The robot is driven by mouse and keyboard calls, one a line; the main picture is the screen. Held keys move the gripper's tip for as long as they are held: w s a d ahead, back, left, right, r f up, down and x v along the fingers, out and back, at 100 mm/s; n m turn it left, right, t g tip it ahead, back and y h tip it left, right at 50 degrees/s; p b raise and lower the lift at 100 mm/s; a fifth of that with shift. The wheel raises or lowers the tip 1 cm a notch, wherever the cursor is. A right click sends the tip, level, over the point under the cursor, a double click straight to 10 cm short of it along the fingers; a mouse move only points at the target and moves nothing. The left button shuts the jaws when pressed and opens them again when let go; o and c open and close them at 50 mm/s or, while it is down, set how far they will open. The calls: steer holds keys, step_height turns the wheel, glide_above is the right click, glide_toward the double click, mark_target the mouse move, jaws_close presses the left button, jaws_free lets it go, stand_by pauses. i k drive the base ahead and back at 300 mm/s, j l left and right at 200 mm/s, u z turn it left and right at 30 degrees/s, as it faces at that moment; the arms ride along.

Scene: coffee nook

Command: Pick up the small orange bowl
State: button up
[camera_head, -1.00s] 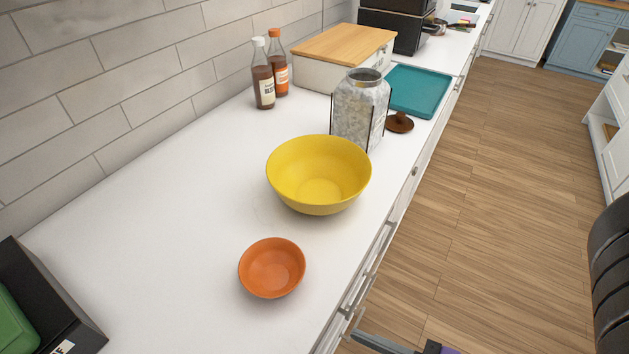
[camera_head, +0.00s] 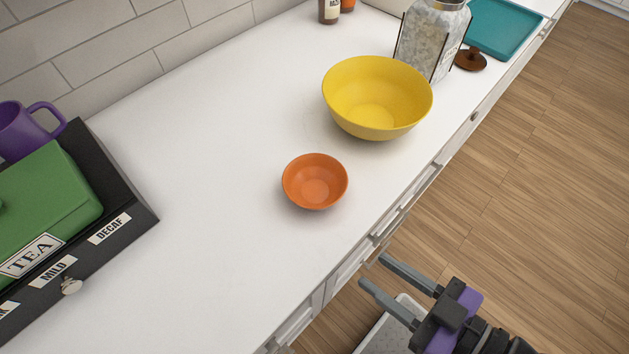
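The small orange bowl (camera_head: 315,182) stands upright and empty on the white counter, near the middle of the view. My gripper (camera_head: 372,272) is at the lower right, beyond the counter's front edge and over the floor side. Its two grey fingers are spread apart with nothing between them. They point up and left toward the counter, and the gripper is clear of the bowl.
A large yellow bowl (camera_head: 377,98) stands behind and right of the orange bowl. A glass jar (camera_head: 432,40), brown lid (camera_head: 470,60) and teal tray (camera_head: 503,27) are farther back. A black drawer box (camera_head: 112,190) with a green tea box (camera_head: 55,205) and purple mug (camera_head: 28,130) is left. White counter (camera_head: 215,130) surrounds the bowl.

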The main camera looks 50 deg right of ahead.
mark_target(316, 182)
steer(key=k+j+z, duration=0.3)
steer(key=j, duration=0.2)
steer(key=k+j+z, duration=0.3)
steer(key=j, duration=0.15)
